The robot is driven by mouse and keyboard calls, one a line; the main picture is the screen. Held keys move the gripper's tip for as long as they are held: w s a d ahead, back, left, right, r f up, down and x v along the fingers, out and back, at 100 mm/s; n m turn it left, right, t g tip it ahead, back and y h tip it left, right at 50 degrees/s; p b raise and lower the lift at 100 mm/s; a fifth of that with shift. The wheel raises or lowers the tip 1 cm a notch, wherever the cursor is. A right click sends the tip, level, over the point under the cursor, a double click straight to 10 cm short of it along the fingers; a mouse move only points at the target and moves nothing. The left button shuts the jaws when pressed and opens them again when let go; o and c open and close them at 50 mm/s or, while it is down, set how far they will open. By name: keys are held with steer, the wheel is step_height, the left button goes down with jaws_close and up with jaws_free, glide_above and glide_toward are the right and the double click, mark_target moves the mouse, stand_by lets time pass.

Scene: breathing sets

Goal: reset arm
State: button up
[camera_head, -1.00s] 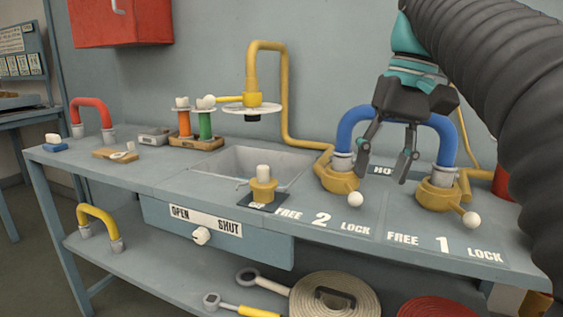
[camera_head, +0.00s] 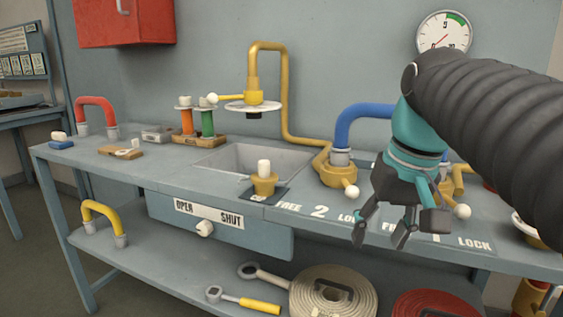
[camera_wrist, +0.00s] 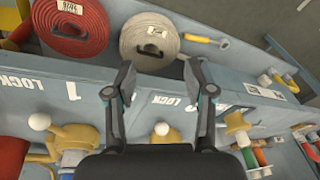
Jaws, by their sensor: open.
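My gripper (camera_head: 382,238) is open and empty in the head view, hanging low in front of the bench's front edge at the right. Its fingers also show in the wrist view (camera_wrist: 160,82), apart with nothing between them. The blue hose (camera_head: 362,118) arches from yellow coupling 2 (camera_head: 338,178) to the right, where my gripper and arm hide its far end. Yellow coupling 1 (camera_head: 458,180) is mostly hidden behind my gripper. The white-knobbed lever (camera_head: 351,191) of coupling 2 points to the front right.
The bench (camera_head: 130,178) holds a sink (camera_head: 255,160), a yellow pipe (camera_head: 283,90), a red hose (camera_head: 95,102) and green and orange cylinders (camera_head: 206,123). Coiled hoses (camera_head: 310,290) lie on the lower shelf. A gauge (camera_head: 444,34) hangs behind my arm. Open floor lies in front.

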steer(key=s+f+t, duration=0.1)
steer(key=s+f, duration=0.1)
steer(key=f, duration=0.4)
steer(key=s+f+t+h, duration=0.1)
steer(key=s+f, duration=0.2)
steer(key=f, duration=0.3)
steer(key=s+d+f+t, duration=0.1)
steer(key=s+f, duration=0.1)
steer(key=f, duration=0.4)
steer(key=shift+s, duration=0.35)
stand_by(0.6)
steer(key=shift+c, duration=1.2)
